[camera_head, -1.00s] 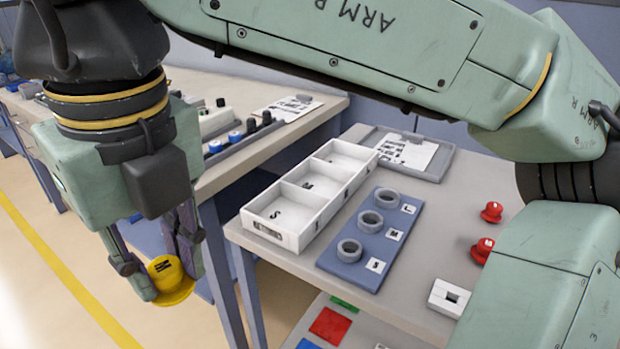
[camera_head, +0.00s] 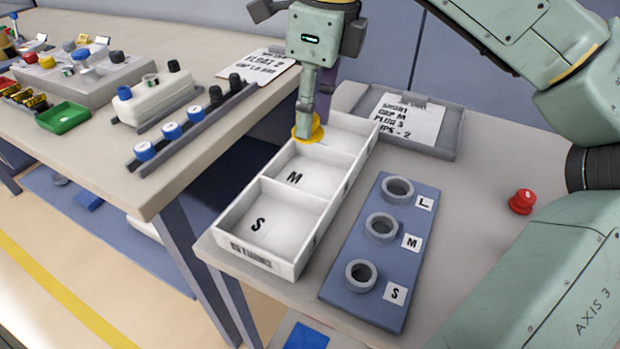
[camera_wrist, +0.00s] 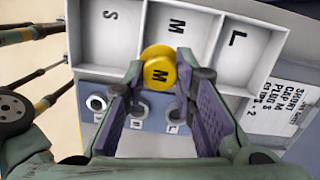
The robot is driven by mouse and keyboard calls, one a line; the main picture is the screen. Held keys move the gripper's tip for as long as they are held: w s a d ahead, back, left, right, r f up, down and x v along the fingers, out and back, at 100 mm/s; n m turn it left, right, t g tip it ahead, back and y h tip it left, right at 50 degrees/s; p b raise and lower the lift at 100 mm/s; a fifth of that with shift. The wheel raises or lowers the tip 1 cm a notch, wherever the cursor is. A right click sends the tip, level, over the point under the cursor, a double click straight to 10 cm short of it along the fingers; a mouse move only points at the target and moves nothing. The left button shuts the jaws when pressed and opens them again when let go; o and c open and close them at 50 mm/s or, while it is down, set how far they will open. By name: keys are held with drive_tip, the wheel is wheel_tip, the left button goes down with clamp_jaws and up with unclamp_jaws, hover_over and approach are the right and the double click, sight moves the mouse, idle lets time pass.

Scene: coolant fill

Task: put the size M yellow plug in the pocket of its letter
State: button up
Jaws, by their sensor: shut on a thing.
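The yellow plug (camera_head: 308,129), marked M on top, is held between the fingers of my gripper (camera_head: 311,122). It also shows in the wrist view (camera_wrist: 158,66), with its wider flange below the cap. The white tray (camera_head: 287,262) has three pockets in a row, lettered S, M and L. The M pocket (camera_head: 318,180) is the middle one and looks empty. In the head view the plug overlaps the tray's left wall near the divider between M and L. In the wrist view it overlaps the lower part of the M pocket. Its height above the tray is unclear.
A blue board (camera_head: 345,300) with three grey rings stands right of the tray. A grey tray with a paper sheet (camera_head: 410,121) lies behind. A red plug (camera_head: 522,201) stands at the right. The left bench (camera_head: 110,185) carries several blue and black caps.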

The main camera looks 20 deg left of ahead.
drive_tip(key=shift+n, duration=0.3)
drive_tip(key=f, duration=0.2)
drive_tip(key=w+d+f, duration=0.1)
drive_tip(key=f, duration=0.1)
drive_tip(key=w+d+f, duration=0.1)
drive_tip(key=f, duration=0.1)
drive_tip(key=shift+w+f, duration=0.25)
drive_tip(key=shift+f, duration=0.15)
drive_tip(key=shift+f+p, duration=0.4)
drive_tip(key=shift+f, duration=1.65)
drive_tip(key=shift+f, duration=0.1)
drive_tip(key=shift+f+b, duration=0.2)
drive_tip(key=shift+b, duration=0.1)
drive_tip(key=o, duration=0.8)
drive_tip(key=shift+r, duration=0.1)
drive_tip(key=shift+c, duration=0.2)
wheel_tip(320, 180, up, 12)
drive_tip(key=d, duration=0.1)
drive_tip(key=shift+d+r, duration=0.2)
drive_tip(key=shift+w, duration=0.1)
